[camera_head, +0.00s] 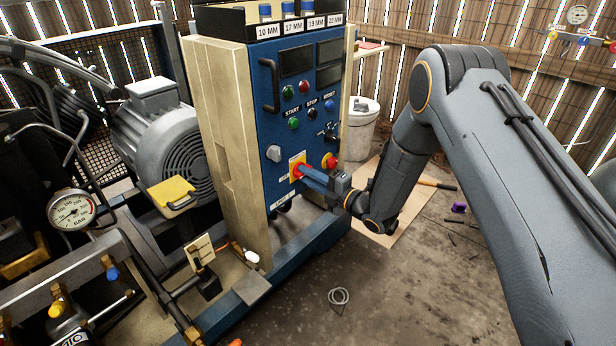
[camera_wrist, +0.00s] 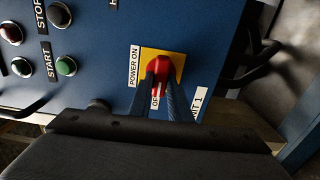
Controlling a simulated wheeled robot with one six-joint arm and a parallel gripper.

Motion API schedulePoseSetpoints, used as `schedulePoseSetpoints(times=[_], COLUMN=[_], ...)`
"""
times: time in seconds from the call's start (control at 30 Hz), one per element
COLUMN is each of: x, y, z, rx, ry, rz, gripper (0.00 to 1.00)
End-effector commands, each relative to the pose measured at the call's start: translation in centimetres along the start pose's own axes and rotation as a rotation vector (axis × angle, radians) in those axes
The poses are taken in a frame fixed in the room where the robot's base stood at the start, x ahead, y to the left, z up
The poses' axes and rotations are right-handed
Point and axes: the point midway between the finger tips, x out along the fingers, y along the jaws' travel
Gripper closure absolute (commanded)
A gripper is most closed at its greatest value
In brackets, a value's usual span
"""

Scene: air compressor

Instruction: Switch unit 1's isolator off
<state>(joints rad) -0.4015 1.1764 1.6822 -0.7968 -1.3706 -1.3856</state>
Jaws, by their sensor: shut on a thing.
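Unit 1's isolator is a red handle (camera_wrist: 162,66) on a yellow plate (camera_wrist: 177,57), low on the blue control panel. My gripper (camera_head: 304,172) reaches in from the right. In the wrist view the fingers (camera_wrist: 161,82) stand on either side of the handle, shut on it. A POWER ON label (camera_wrist: 134,66) runs along one side of the plate. An OFF label (camera_wrist: 156,98) shows partly between the fingers. The handle's exact angle is hard to tell.
A grey knob (camera_head: 273,153) is above left of the isolator, with START, STOP and RESET buttons (camera_head: 312,113) higher up. Open floor (camera_head: 400,280) lies in front.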

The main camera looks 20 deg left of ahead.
Motion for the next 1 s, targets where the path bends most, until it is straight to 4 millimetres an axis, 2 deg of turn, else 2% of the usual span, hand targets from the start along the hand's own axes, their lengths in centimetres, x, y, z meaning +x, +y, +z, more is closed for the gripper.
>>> schedulePoseSetpoints(times=[0.13,0.17,0.23,0.27,0.63,1.0], x=[0.0,0.0,0.0,0.0,-0.7,-6.2], y=[-0.1,-0.1,-0.1,-0.1,0.0,0.0], z=[-0.1,-0.1,-0.1,-0.1,0.1,0.0], rx=[0.000,0.000,0.001,0.001,0.001,0.002], ry=[0.002,0.002,0.002,0.001,-0.001,-0.001], rz=[-0.003,-0.003,-0.002,-0.002,-0.001,-0.002], gripper=[1.00,0.78,0.66,0.64,0.64,0.64])
